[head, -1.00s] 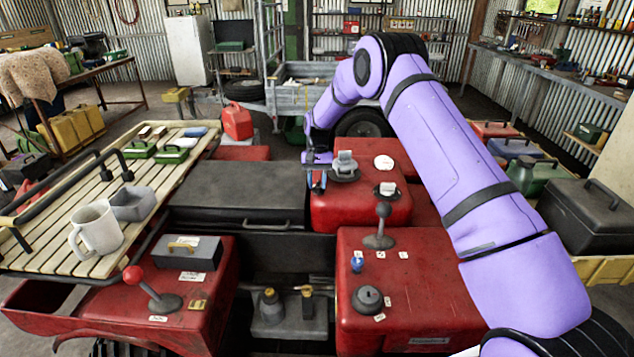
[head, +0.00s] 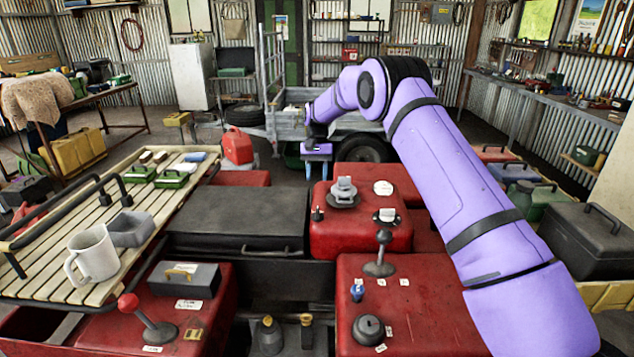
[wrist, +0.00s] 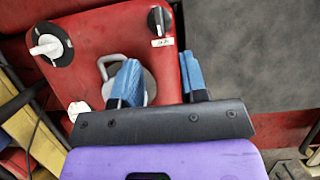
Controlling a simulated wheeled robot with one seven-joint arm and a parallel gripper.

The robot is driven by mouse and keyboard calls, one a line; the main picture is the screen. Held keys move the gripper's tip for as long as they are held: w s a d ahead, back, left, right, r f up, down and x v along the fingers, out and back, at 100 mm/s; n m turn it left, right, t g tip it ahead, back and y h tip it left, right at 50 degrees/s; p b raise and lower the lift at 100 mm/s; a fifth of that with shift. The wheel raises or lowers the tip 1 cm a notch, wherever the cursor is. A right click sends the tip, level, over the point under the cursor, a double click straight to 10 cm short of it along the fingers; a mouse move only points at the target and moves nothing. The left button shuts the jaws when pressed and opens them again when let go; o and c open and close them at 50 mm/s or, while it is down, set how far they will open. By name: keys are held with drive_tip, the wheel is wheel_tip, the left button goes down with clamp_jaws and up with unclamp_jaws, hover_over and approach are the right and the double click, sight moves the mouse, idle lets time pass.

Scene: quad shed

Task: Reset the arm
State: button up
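My purple arm reaches forward over the red machine in the head view. My gripper (head: 316,172) hangs above the far edge of the raised red housing (head: 350,236), with blue fingers pointing down. In the wrist view my gripper (wrist: 160,78) has its two blue fingers clearly apart, with nothing held between them. Below it are a small black knob (wrist: 158,19) with a white label and a grey looped handle (wrist: 112,62), partly hidden by the left finger. The black knob also shows in the head view (head: 318,214).
A grey knob (head: 343,190) and a black-stemmed lever (head: 383,250) stand up from the red panels. A slatted rack (head: 60,240) with a white mug (head: 93,255) is at left. A grey trailer (head: 280,122) stands behind. The dark flat lid (head: 240,215) is clear.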

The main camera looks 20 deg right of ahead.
drive_tip(key=s+d+r+n+t, duration=0.1)
drive_tip(key=s+d+r+t, duration=0.1)
drive_tip(key=s+r, duration=0.95)
drive_tip(key=s+d+r+n+t, duration=0.1)
drive_tip(key=s+r+t, duration=0.2)
drive_tip(key=s+r, duration=0.85)
drive_tip(key=s+d+r+t+h, duration=0.1)
drive_tip(key=s+r, duration=0.2)
drive_tip(key=s, duration=0.5)
drive_tip(key=s+d+r+t, duration=0.1)
drive_tip(key=s+r, duration=0.3)
drive_tip(key=s, duration=0.4)
drive_tip(key=s+f+n+t, duration=0.1)
drive_tip(key=s+f, duration=0.4)
drive_tip(key=s, duration=0.9)
drive_tip(key=shift+d+f+t, duration=0.2)
drive_tip(key=shift+d+t, duration=0.25)
drive_tip(key=shift+t, duration=0.35)
drive_tip(key=shift+w, duration=0.1)
